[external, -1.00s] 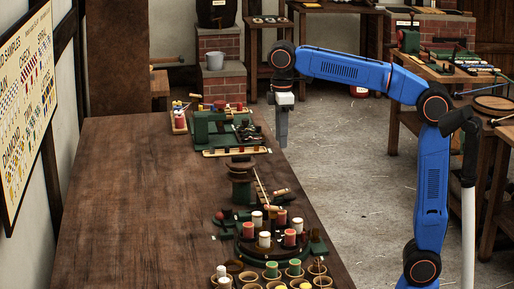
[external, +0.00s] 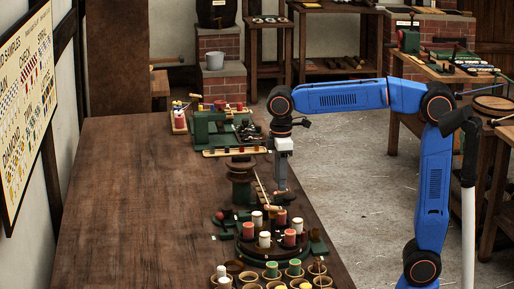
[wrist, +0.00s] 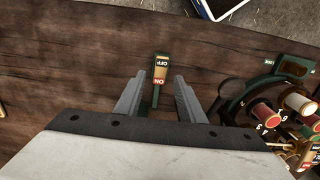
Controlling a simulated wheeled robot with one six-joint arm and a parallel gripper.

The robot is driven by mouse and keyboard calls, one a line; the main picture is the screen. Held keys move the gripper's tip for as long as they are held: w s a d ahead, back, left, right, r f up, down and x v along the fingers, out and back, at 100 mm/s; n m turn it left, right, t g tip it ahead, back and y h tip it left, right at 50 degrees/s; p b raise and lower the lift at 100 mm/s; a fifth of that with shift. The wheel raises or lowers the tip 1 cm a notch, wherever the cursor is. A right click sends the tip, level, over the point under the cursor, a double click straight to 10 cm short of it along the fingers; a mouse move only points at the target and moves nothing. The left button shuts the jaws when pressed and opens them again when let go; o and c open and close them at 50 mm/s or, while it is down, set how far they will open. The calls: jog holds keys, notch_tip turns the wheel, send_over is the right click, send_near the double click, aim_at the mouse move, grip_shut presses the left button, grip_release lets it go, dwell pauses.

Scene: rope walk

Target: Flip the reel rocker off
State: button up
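My gripper (wrist: 157,82) is open and empty, with one finger on each side of the rocker in that view. In the external view my gripper (external: 281,189) points down over the table's right side and mostly hides the rocker. Contact cannot be told.
A round green stand (external: 249,250) with red and white bobbins stands close by, and its bobbins (wrist: 264,113) show right of my gripper in the wrist view. A dark spool-like post (external: 241,178) stands to the left. The table's left side (external: 130,200) is bare.

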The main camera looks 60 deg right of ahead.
jog(key=shift+f, duration=1.4)
grip_shut()
